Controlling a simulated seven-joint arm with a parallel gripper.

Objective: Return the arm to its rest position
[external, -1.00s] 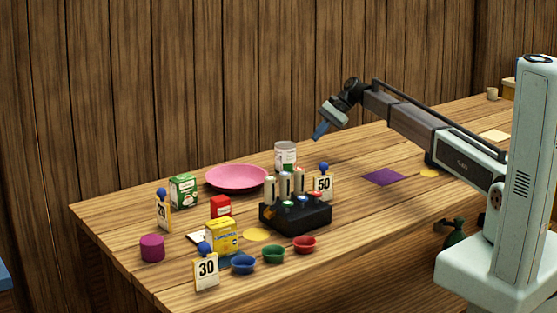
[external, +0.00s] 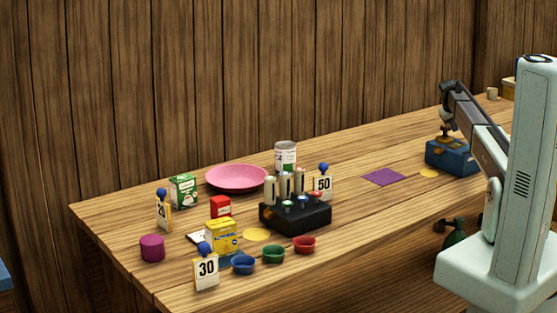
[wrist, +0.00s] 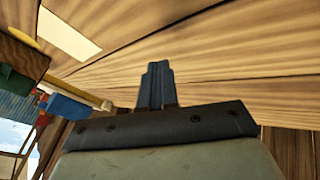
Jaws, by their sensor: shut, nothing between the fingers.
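My arm is drawn back at the right side of the table in the external view, folded beside its pale column. Its dark end hangs near a blue box with brass-coloured parts (external: 452,158). My fingertips are hard to make out there, and I cannot tell whether they touch it. In the wrist view my gripper (wrist: 156,68) shows as dark fingers pressed together, with nothing between them.
Several goods stand on the left half of the table: a pink plate (external: 236,178), a black rack (external: 296,219), a yellow box (external: 221,237) and small bowls. A purple mat (external: 383,177) lies flat mid-table.

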